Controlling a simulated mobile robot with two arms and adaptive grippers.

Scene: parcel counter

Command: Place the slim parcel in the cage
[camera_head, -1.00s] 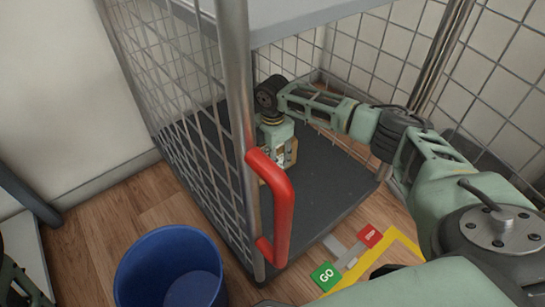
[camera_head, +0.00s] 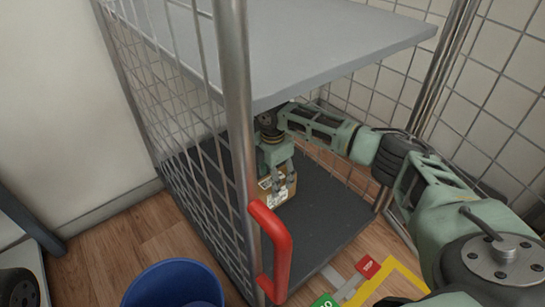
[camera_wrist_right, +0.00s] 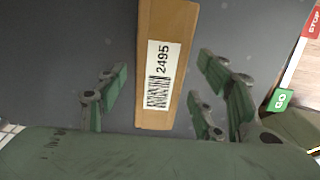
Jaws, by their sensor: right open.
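The slim parcel (camera_head: 282,186) is a brown cardboard box with a white label, standing on the dark floor of the cage (camera_head: 325,205). In the right wrist view the parcel (camera_wrist_right: 166,40) shows its label with a barcode and "2495". My right gripper (camera_head: 275,178) reaches into the cage under the grey shelf, just above the parcel. In the right wrist view its fingers (camera_wrist_right: 160,98) are spread on both sides of the parcel, with a gap on each side. My left gripper is not in view.
The cage has wire mesh walls, a red handle (camera_head: 281,250) on its front post and a grey shelf (camera_head: 330,45) over the arm. A blue bin (camera_head: 172,285) stands on the wooden floor in front. A green GO sign and red STOP sign (camera_head: 367,266) lie at right.

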